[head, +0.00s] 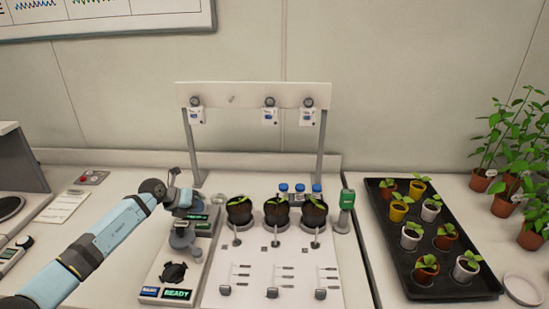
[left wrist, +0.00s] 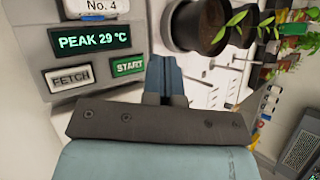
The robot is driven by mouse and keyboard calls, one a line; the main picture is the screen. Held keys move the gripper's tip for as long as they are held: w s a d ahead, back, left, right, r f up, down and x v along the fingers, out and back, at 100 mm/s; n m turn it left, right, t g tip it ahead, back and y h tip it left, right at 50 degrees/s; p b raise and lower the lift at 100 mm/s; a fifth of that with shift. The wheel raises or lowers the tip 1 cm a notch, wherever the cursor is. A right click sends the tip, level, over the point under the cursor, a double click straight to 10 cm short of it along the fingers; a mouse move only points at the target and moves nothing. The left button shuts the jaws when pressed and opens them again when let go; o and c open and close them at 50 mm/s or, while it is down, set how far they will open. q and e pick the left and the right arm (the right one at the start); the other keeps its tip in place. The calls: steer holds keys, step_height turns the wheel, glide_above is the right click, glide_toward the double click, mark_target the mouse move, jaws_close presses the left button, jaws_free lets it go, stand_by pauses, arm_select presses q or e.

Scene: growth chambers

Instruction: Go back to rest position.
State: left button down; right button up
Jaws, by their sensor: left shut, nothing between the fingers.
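My left gripper (head: 182,199) comes in from the left in the head view and hangs over the back of a grey instrument (head: 152,272) with lit displays. In the left wrist view its blue fingers (left wrist: 164,78) are closed together with nothing between them. They are beside a panel (left wrist: 130,62) that reads "PEAK 29 °C", with a FETCH button (left wrist: 71,76) and a green-lettered START button (left wrist: 127,66). Whether the fingertips touch anything I cannot tell. My right gripper is in neither view.
A white board with three dark pots (head: 276,211) holding seedlings stands right of the instrument, under a frame (head: 250,95) with hanging tags. A green-topped device (head: 347,199) stands beside it. A black tray (head: 450,290) of potted seedlings and taller plants (head: 506,160) are further right.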

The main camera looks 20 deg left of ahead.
arm_select(q)
steer(key=s+d+r+n+t+h, duration=0.2)
steer(key=d+t+h, duration=0.2)
steer(key=d, duration=0.6)
steer(key=s+d+r+n+t+y, duration=0.45)
steer(key=s+n+t, duration=0.3)
steer(key=n, duration=0.35)
steer(key=s+a+f+n+g+y, duration=0.1)
steer(key=s+f+n+g+y, duration=0.25)
steer(key=s+n, duration=0.4)
steer(key=s+a+f+n+g+y, duration=0.25)
steer(key=s+n+y, duration=0.25)
steer(key=s+n, duration=0.25)
steer(key=s+d+f+n+g+h, duration=0.1)
steer(key=s+d+n+g+h, duration=0.3)
steer(key=s, duration=0.6)
steer(key=s+d+f+g, duration=0.25)
steer(key=s+g, duration=0.25)
steer(key=s, duration=0.4)
steer(key=w+d+f+m+t+h+p, duration=0.1)
steer(key=w+d+f+t+h+p, duration=0.2)
steer(key=w+d+f+t+p, duration=0.2)
steer(key=shift+w+d+f+t+p, duration=0.2)
steer(key=shift+d+f+t+p, duration=0.3)
steer(key=shift+d+f+t, duration=0.4)
